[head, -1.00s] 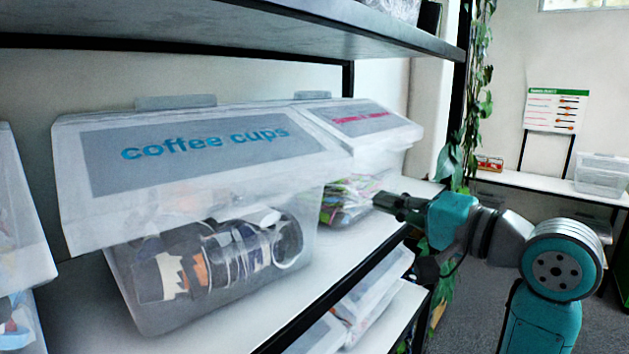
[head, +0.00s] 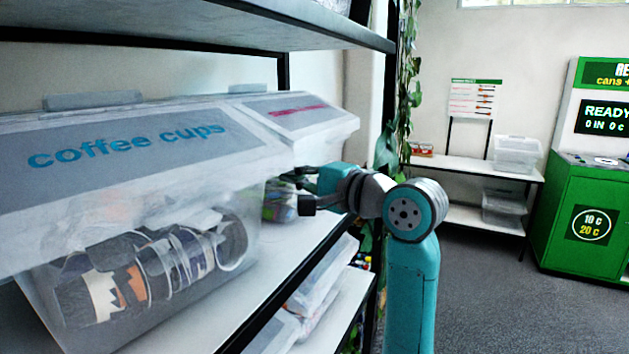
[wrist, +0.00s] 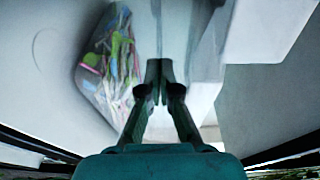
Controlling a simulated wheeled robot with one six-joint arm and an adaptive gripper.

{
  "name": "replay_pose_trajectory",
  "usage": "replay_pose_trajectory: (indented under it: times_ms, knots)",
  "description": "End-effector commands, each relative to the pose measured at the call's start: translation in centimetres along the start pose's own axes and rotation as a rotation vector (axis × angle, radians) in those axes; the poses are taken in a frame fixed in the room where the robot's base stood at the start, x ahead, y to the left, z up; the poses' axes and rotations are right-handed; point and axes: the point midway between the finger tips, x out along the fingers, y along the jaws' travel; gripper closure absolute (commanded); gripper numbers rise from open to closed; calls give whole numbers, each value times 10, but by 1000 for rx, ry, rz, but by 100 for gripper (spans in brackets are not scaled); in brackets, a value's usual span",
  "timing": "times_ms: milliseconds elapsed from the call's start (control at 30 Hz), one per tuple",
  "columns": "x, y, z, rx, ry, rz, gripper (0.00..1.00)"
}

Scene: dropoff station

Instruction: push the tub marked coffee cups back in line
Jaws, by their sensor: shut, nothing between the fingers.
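The clear tub marked coffee cups (head: 225,245) stands on the shelf at the left of the head view, with dark patterned cups inside and a grey label with blue letters on its sloping lid. My gripper (head: 284,180) reaches in from the right by the tub's right side; I cannot tell whether it touches the tub. In the wrist view my gripper (wrist: 160,66) has its fingers together with nothing between them. A tub with a pink-lettered label (head: 340,125) stands beyond, partly hidden; its colourful contents show at left in the wrist view.
The white shelf board (head: 270,285) has a dark front edge, with more clear tubs below it. An upper shelf (head: 290,22) hangs overhead. A dark post with a trailing plant (head: 402,85) stands at the shelf's end. Grey floor, a side table (head: 480,168) and a green machine (head: 590,215) lie beyond.

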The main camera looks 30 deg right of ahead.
Motion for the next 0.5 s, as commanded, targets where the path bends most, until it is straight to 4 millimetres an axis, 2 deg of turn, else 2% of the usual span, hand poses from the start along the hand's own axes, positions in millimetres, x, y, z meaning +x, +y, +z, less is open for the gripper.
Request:
replay_pose_trajectory:
  times_ms: [200,500]
  knots:
    - [9,0,28,-2,-2,0,100]
    - [11,0,39,-1,0,0,100]
